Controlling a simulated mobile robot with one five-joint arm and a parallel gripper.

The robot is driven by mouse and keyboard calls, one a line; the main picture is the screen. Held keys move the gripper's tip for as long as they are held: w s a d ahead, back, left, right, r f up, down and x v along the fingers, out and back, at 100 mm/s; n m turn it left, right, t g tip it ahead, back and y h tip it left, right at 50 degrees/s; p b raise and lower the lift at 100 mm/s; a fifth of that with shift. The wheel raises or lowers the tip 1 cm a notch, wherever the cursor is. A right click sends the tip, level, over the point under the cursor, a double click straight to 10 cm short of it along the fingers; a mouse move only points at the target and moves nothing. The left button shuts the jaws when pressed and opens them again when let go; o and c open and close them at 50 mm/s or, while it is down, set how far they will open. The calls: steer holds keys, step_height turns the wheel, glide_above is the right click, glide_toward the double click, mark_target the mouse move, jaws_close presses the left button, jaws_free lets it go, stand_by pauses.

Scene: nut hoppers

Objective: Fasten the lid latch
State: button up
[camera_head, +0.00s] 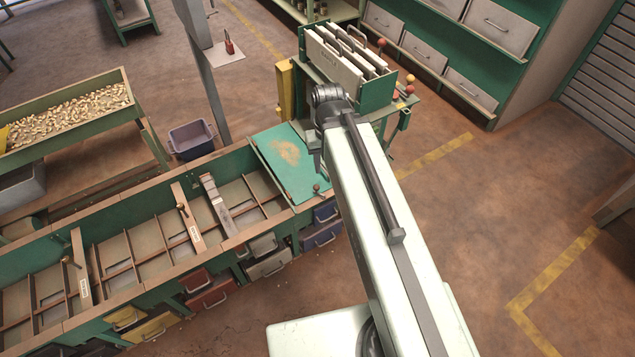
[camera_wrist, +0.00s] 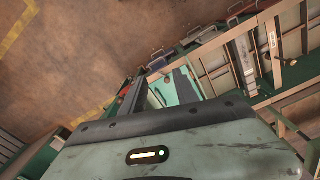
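A green lid (camera_head: 290,160) with a worn tan patch lies closed over the right end compartment of the long hopper bench. A small dark knob (camera_head: 317,188) at its front right corner looks like the latch; whether it is fastened is too small to tell. My gripper (camera_head: 317,166) hangs pointing down over the lid's right edge, behind the knob, mostly hidden by my arm. In the wrist view, the dark fingers of my gripper (camera_wrist: 162,75) stand apart with nothing held. The pale green lid (camera_wrist: 168,92) shows between and below them; no latch is clear there.
Open hopper compartments (camera_head: 120,250) with wooden dividers run left from the lid. Coloured drawers (camera_head: 210,290) sit below the front edge. A rack of upright panels (camera_head: 345,65) stands behind my arm. A grey post (camera_head: 205,85) rises behind the bench. The floor at right is clear.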

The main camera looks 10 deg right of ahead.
steer(key=shift+o, duration=1.1)
steer(key=shift+w+f+b, duration=0.15)
steer(key=shift+f+b, duration=0.15)
steer(key=n+g+y+b, duration=0.15)
steer(key=n+b, duration=0.65)
steer(key=b, duration=1.6)
glide_above(317, 188)
steer(key=w+d, duration=0.1)
steer(key=w, duration=0.1)
step_height(317, 188, down, 23)
steer(key=f+b, duration=0.4)
steer(key=f, duration=0.1)
steer(key=s+a+f+b, duration=0.1)
steer(key=f+b, duration=0.1)
steer(key=b, duration=0.1)
steer(key=shift+f, duration=0.4)
steer(key=shift+r, duration=0.1)
